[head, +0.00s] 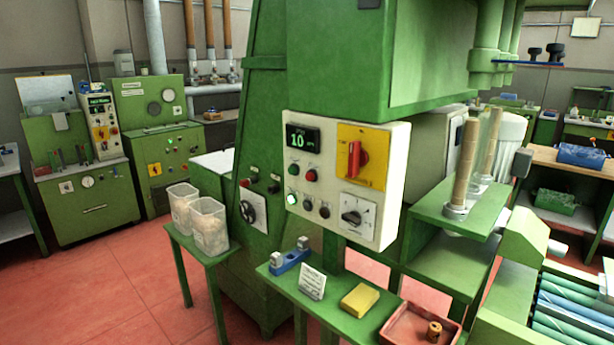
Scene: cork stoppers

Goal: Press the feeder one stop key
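A cream control panel (378,222) hangs on the near green machine, in the middle of the view. It has a green button (295,169) and a red button (311,175) side by side below a display reading 10 (302,138). Under them are a pale lit button (292,198) and two dark ones (308,205). A red rotary switch (356,160) sits on a yellow plate, above a black selector knob (352,216). The labels are too small to read, so I cannot tell which key is feeder one stop. Neither gripper is in view.
A narrow green table (268,270) below the panel holds a blue device (290,257), a small sign (312,282), a yellow block (359,300) and a red tray (398,318) with a cork-coloured piece. Two clear bins (208,226) stand left. Red floor (110,285) is open at left.

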